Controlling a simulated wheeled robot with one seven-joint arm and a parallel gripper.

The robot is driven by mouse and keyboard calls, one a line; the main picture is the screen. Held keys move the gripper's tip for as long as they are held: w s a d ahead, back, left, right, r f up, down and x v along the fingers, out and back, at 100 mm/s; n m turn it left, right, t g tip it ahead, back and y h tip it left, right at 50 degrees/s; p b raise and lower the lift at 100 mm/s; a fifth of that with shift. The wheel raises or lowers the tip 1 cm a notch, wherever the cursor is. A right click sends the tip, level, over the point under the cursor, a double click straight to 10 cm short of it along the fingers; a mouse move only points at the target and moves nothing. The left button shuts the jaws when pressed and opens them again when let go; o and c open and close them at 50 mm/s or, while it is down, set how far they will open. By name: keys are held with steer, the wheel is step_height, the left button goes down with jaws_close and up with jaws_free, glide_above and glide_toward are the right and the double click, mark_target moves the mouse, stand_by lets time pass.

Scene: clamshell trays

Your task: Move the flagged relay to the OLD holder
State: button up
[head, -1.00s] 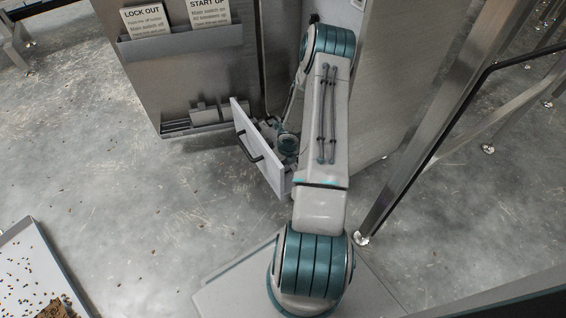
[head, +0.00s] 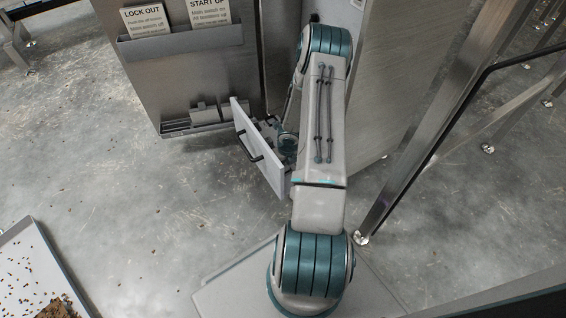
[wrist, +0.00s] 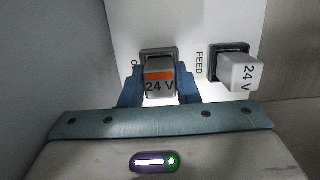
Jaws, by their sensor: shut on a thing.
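The flagged relay (wrist: 160,82), a pale block marked "24 V" with an orange band, is between the fingers of my gripper (wrist: 158,92) in the wrist view. My gripper is shut on it. Behind it is a dark-framed holder (wrist: 158,52) on a white panel. A label beside that holder is mostly covered by my left finger; only an "O"-like letter shows. I cannot tell whether the relay is seated in the holder or just in front of it. In the head view my arm hides the relay and fingertips.
Right of the "FEED" label, an unbanded "24 V" relay (wrist: 240,72) sits at another holder (wrist: 228,50), close to my gripper. A metal post (head: 405,165) stands right.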

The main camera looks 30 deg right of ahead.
stand_by(0.4)
steer(key=o, duration=1.2)
steer(key=shift+c, duration=0.2)
steer(key=shift+r, duration=0.1)
step_height(320, 180, up, 14)
steer(key=s+p, duration=0.2)
steer(key=p, duration=0.8)
steer(key=shift+f, duration=0.25)
